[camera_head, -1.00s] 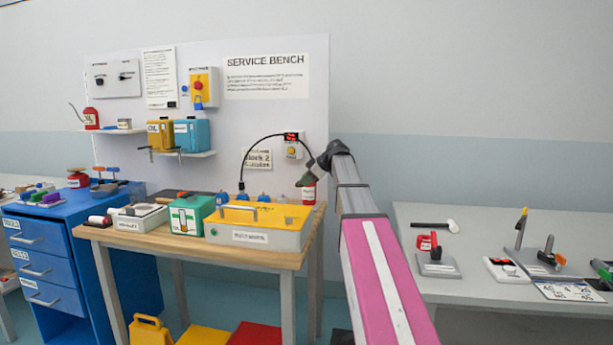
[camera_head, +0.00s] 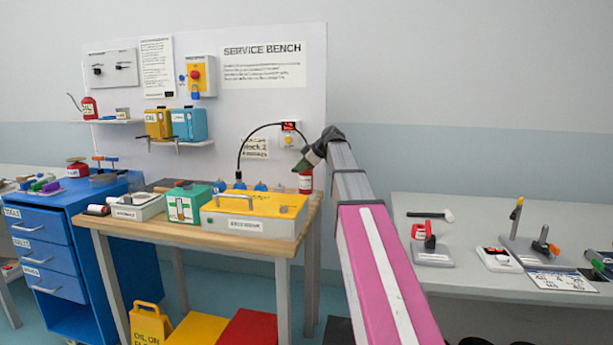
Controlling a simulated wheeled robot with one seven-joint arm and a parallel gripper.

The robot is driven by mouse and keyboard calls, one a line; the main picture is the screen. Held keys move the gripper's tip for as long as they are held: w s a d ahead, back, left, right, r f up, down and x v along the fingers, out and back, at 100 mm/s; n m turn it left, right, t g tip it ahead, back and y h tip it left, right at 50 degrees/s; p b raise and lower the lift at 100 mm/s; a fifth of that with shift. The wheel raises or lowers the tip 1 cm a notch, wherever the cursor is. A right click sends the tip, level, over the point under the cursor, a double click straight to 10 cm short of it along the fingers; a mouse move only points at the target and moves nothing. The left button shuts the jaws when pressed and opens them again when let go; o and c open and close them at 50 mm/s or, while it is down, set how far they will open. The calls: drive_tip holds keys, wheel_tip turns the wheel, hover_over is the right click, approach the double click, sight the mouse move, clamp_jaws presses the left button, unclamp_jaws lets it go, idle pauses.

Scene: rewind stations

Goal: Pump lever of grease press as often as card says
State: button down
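On the grey table at right stands a grey base with upright levers (camera_head: 517,222), one orange-topped and one black. It may be the grease press, but I cannot read a label on it. A white printed card (camera_head: 562,281) lies at its front edge; its marks are too small to read. My gripper (camera_head: 310,160) is at the end of my arm, over the right end of the wooden service bench, far left of that lever base. It is small and partly turned away, so its fingers are not clear. I see nothing held in it.
The wooden bench (camera_head: 130,228) carries a yellow-topped box (camera_head: 255,210), a green box (camera_head: 188,203) and a red canister (camera_head: 306,183) close to my gripper. The grey table (camera_head: 455,207) also holds a red-handled device (camera_head: 430,246) and a hammer (camera_head: 432,215). A yellow floor sign (camera_head: 148,325) stands below.

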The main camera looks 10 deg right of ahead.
drive_tip(key=v, duration=1)
drive_tip(key=shift+s, duration=0.2)
drive_tip(key=shift+a, duration=0.15)
drive_tip(key=shift+f, duration=0.1)
